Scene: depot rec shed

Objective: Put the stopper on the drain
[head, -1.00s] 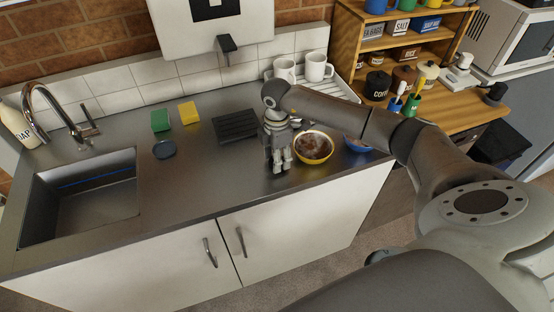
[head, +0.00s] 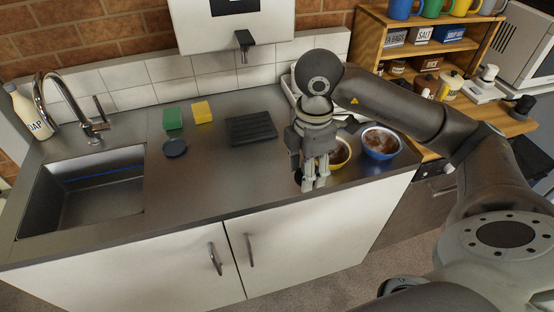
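A dark blue round disc, which looks like the stopper (head: 175,147), lies flat on the steel counter to the right of the sink. The sink basin (head: 95,195) is at the left, with a blue line along its back wall; I cannot make out the drain in it. My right gripper (head: 315,186) points down over the counter's front part, well to the right of the stopper and in front of a yellow bowl. Its fingers are close together and I cannot tell whether they are shut. My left gripper is not in view.
A chrome tap (head: 65,105), soap bottle (head: 30,112), green sponge (head: 173,118) and yellow sponge (head: 202,112) stand or lie behind. A black ribbed mat (head: 251,128) is mid-counter. The yellow bowl (head: 341,154) and blue bowl (head: 381,143) hold brown contents. Counter in front of the stopper is clear.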

